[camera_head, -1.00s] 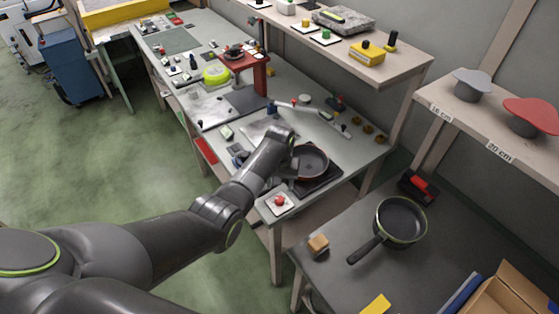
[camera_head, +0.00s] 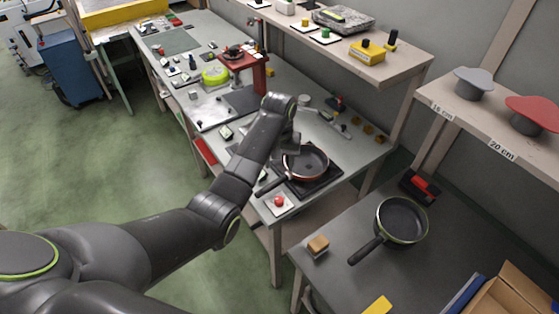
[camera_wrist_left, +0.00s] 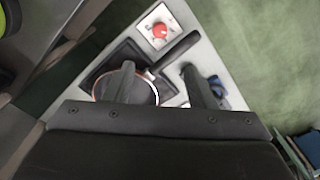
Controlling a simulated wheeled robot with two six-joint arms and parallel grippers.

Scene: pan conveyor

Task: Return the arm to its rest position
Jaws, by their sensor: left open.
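My left arm reaches in from the left in the head view, with its left gripper (camera_head: 289,142) above the workbench, beside and over the left edge of the red-rimmed pan. The pan (camera_head: 308,163) sits on a dark square plate (camera_head: 326,180) at the near end of the bench, its handle pointing to the lower left. In the left wrist view the two fingers of the gripper (camera_wrist_left: 165,85) are spread apart with nothing between them. That view also shows the pan (camera_wrist_left: 146,92), partly hidden behind one finger. My right gripper is in neither view.
A red button on a white base (camera_head: 278,202) is at the bench's near corner. A red stand (camera_head: 246,72) and an overhead shelf (camera_head: 400,66) border the bench.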

